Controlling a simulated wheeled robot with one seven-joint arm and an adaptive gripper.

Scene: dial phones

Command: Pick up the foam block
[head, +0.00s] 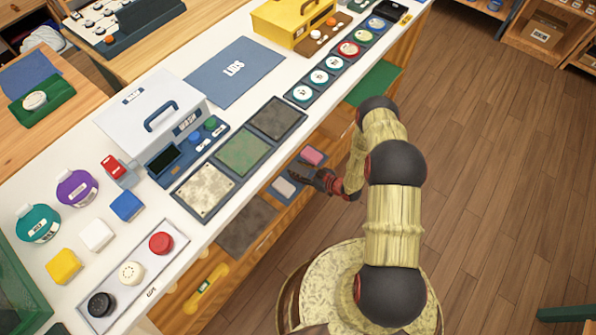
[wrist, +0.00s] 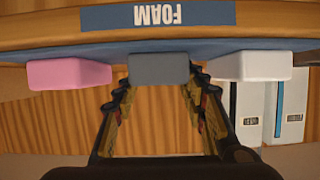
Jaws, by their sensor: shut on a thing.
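Three foam blocks sit in a row at the blue shelf labelled FOAM (wrist: 270,15) in the wrist view: a pink block (wrist: 70,73), a grey block (wrist: 158,68) and a white block (wrist: 251,65). My gripper (wrist: 160,82) has one finger on each side of the grey block and is shut on it. The grey block appears level with its neighbours. In the head view my gripper (head: 304,173) reaches in under the counter edge, between the pink block (head: 312,155) and the white block (head: 284,188). The grey block is hidden there by my fingers.
The white counter (head: 215,110) overhangs close beside my gripper. It carries a grey box (head: 150,110), tiles and coloured buttons. The pink and white blocks stand close to my fingers. White boxes (wrist: 290,105) show beyond in the wrist view. The wooden floor (head: 480,180) is clear.

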